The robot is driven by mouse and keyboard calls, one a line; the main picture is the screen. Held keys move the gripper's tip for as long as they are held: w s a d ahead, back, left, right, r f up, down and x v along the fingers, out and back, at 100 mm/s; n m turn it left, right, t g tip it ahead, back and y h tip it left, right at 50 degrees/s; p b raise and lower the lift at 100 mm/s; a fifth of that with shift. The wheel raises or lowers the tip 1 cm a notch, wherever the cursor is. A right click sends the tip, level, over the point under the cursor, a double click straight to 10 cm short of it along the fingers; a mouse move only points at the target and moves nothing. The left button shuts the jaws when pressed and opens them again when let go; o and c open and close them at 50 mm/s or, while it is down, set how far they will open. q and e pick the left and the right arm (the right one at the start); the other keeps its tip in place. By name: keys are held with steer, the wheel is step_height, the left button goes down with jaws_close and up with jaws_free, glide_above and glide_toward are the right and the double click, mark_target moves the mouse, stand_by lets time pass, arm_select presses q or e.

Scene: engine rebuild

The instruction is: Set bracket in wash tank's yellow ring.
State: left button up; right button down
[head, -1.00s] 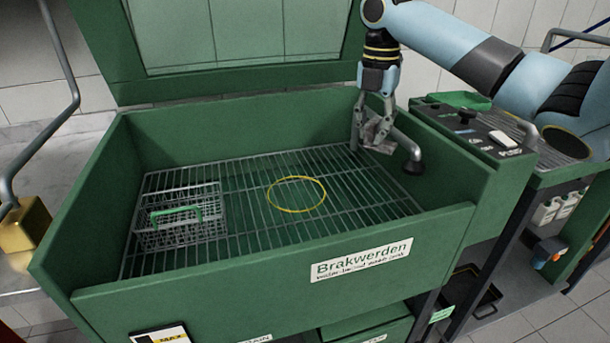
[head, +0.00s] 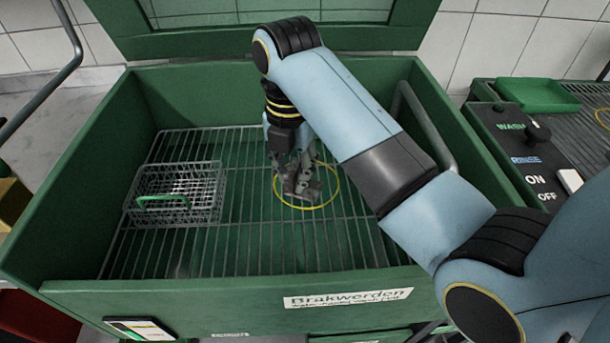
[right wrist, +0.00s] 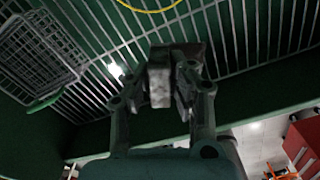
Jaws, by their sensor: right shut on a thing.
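The bracket (head: 304,192) is a small grey metal piece between the fingers of my right gripper (head: 297,184), which is shut on it. In the right wrist view the bracket (right wrist: 160,86) is pale and blocky, gripped from both sides. The yellow ring (head: 338,190) lies on the wash tank's wire grate (head: 240,240). In the head view the bracket overlaps the ring's inside. In the right wrist view the ring (right wrist: 152,9) shows only in part at the top edge, apart from the bracket. I cannot tell whether the bracket touches the grate. My left gripper is not in view.
A wire basket (head: 180,190) with a green handle stands on the grate to the left of the ring. Green tank walls (head: 60,210) enclose the grate. A grey pipe (head: 425,125) rises at the right wall. The front of the grate is clear.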

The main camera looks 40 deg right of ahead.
steer(key=w+d+f, duration=0.2)
steer(key=w, duration=0.1)
steer(key=w+d+f+b, duration=0.1)
steer(key=w+d+f, duration=0.1)
steer(key=w, duration=0.1)
steer(key=w+d+f+b, duration=0.1)
steer(key=w+d+f, duration=0.2)
steer(key=shift+f, duration=0.1)
step_height(320, 180, down, 4)
steer(key=shift+r+b, duration=0.1)
steer(key=shift+b, duration=0.55)
steer(key=c, duration=1.2)
jaws_free()
step_height(320, 180, up, 12)
steer(key=shift+r+p, duration=0.1)
steer(key=shift+p, duration=0.95)
